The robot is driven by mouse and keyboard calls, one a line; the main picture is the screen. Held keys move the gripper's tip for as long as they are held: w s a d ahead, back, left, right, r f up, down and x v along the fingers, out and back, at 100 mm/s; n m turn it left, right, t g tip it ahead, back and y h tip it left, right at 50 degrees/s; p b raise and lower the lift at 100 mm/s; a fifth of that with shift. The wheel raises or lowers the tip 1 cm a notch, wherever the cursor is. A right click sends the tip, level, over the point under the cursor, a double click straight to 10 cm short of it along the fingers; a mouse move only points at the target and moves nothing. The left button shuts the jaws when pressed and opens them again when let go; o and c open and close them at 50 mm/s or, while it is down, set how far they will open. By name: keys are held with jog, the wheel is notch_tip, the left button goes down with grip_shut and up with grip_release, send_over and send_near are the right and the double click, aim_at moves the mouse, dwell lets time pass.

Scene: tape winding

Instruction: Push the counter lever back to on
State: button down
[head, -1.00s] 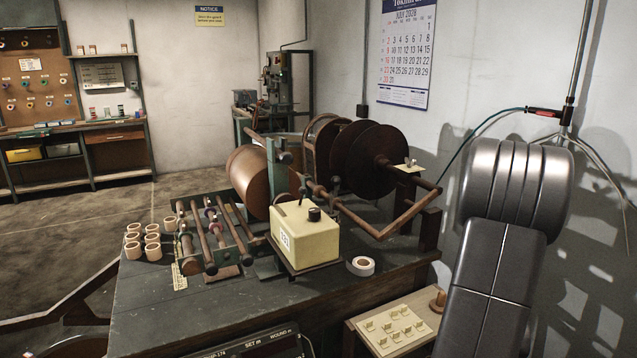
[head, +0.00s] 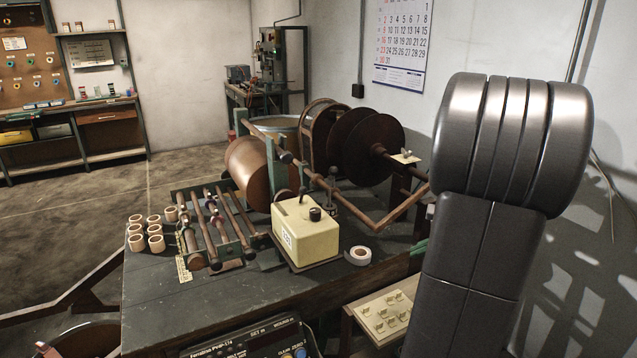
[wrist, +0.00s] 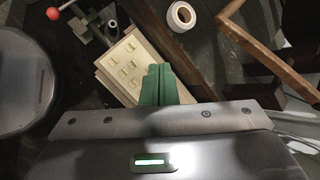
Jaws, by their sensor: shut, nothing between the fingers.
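The counter is a cream box (head: 311,238) with a number window on its front face and a black knob on top. It stands near the front of the dark bench in the head view. A thin dark lever (head: 301,187) rises from its top, looking near upright; I cannot read its on mark. My gripper (wrist: 158,72) shows in the wrist view with its green fingers together and empty, over the cream tray (wrist: 113,82). In the head view my arm hides most of it. The counter is not clearly seen in the wrist view.
A white tape roll (head: 359,255) lies right of the counter. Rollers (head: 217,225) and several small tape cores (head: 146,233) lie to its left. Brown guide bars (head: 375,220) and large discs (head: 372,147) stand behind. A red-knobbed rod (wrist: 53,13) shows in the wrist view.

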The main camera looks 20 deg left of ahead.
jog(key=s+a+r+g+y+p, duration=0.1)
jog(key=s+a+r+y, duration=0.1)
jog(key=r, duration=0.6)
jog(key=s+a+r+n+g+y, duration=0.1)
jog(key=s+a+r+g+y, duration=0.1)
jog(key=a+r, duration=0.5)
jog(key=shift+s+r+y+p, duration=0.15)
jog(key=shift+r+y+p, duration=0.35)
jog(key=shift+y, duration=0.4)
jog(key=shift+a+r, duration=0.1)
jog(key=shift+a, duration=0.05)
send_near(302, 195)
notch_tip(302, 195, down, 4)
jog(key=w, duration=0.2)
jog(key=shift+s+a+r, duration=0.2)
jog(key=shift+a+r, duration=0.05)
jog(key=shift+a, duration=0.5)
jog(key=shift+s+a+r, duration=0.2)
jog(key=shift+a+r, duration=0.1)
jog(key=shift+a, duration=0.5)
jog(key=shift+s+a+r, duration=0.2)
jog(key=shift+a+r, duration=0.05)
jog(key=shift+a, duration=0.5)
jog(key=shift+r+p, duration=0.15)
jog(key=shift+p, duration=0.35)
jog(key=shift+r+p, duration=0.1)
jog(key=shift+p, duration=0.25)
jog(key=shift+w+a+h+p, duration=0.1)
jog(key=shift+h+p, duration=0.2)
jog(key=shift+p, duration=0.3)
